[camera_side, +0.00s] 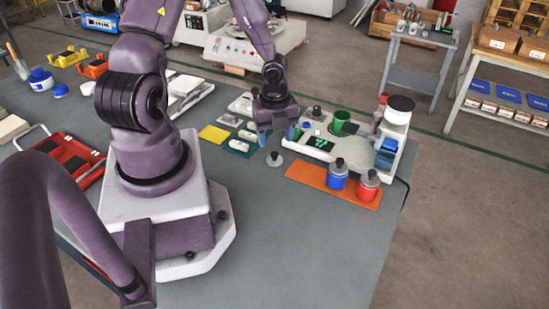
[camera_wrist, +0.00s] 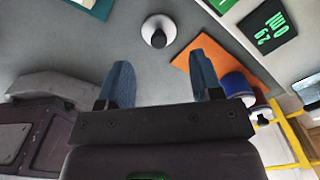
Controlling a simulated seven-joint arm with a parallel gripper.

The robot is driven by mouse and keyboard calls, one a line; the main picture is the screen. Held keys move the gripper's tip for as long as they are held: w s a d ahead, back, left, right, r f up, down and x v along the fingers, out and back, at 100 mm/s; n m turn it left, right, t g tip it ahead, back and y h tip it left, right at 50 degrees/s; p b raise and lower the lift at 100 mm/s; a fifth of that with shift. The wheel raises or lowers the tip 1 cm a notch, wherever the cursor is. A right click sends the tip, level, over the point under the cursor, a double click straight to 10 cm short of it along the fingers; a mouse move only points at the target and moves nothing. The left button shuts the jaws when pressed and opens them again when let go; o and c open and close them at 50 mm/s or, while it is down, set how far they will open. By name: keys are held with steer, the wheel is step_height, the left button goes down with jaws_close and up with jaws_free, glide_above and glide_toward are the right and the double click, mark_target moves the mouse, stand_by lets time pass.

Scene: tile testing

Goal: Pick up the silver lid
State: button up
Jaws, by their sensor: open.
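The silver lid (camera_side: 274,160) is a small grey disc with a dark knob, lying on the grey table, knob up. In the wrist view the silver lid (camera_wrist: 158,30) is beyond the fingertips, roughly centred between them. My gripper (camera_side: 277,137) is open and empty, above the table and close to the lid in the side view. Its two blue fingers show apart in the wrist view (camera_wrist: 162,72), with bare table between them. The fingers do not touch the lid.
An orange mat (camera_side: 308,174) beside the lid holds a blue jar (camera_side: 338,180) and a red jar (camera_side: 368,190), both with grey lids. A white device (camera_side: 350,154) with a green cup (camera_side: 342,122) stands behind. Table in front of the lid is clear.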

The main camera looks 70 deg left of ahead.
mark_target(275, 153)
steer(key=shift+f, duration=3)
steer(key=c, duration=0.7)
